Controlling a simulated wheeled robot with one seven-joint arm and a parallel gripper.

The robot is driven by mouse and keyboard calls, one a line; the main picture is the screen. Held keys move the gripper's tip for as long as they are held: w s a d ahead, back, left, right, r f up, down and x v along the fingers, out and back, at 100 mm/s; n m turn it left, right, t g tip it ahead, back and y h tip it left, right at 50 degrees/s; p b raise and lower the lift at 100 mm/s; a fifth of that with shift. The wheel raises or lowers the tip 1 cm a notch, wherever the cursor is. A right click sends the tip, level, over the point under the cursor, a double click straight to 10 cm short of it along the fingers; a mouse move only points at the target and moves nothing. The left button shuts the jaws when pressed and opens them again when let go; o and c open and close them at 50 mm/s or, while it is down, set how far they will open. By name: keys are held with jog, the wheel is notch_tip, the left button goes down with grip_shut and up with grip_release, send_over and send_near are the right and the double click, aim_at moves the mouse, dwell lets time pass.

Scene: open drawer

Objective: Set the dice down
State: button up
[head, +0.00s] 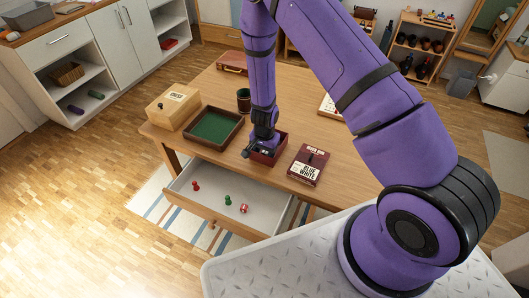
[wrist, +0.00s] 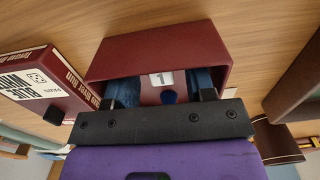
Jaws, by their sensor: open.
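A small red-and-white piece (head: 244,208), which looks like a die, lies in the open drawer (head: 270,218). A dark red open box (head: 270,159) stands on the table near its front edge. My gripper (head: 263,151) is at this box, fingers pointing down. In the wrist view the open fingers (wrist: 165,88) reach into the box's mouth (wrist: 155,45), apart from each other. Between them show a white tile marked 1 (wrist: 161,78) and a blue piece (wrist: 168,97); nothing is gripped. I cannot tell whether a die lies deeper in the box.
The drawer also holds a red pawn (head: 195,186) and a green pawn (head: 228,200). A green-lined tray (head: 240,122), a wooden box (head: 173,105) and a cup (head: 243,98) stand left of my gripper. A red game box (head: 309,166) lies close on the right.

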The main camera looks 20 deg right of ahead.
notch_tip(320, 180, up, 12)
notch_tip(320, 180, up, 14)
jog(key=n+t+y, duration=0.1)
jog(key=n+y, duration=0.1)
send_over(264, 152)
jog(key=s, duration=0.1)
jog(key=s+d+r+n+t, duration=0.1)
jog(key=s+r, duration=0.2)
jog(key=r, duration=0.4)
jog(key=s+d+r+n, duration=0.1)
jog(key=s+r+n, duration=0.15)
jog(key=r, duration=0.45)
jog(key=s+d+r+n+t+h, duration=0.1)
jog(key=s+d+r+n, duration=0.1)
jog(key=s+r, duration=0.5)
jog(key=s+d+r+n+t+h, duration=0.1)
jog(key=s+d+r, duration=0.3)
jog(key=s, duration=1.1)
notch_tip(264, 152, up, 3)
jog(key=shift+r+n+t, duration=0.1)
jog(key=shift+n+t, duration=0.25)
jog(key=shift+t, duration=0.25)
jog(key=shift+w, duration=0.1)
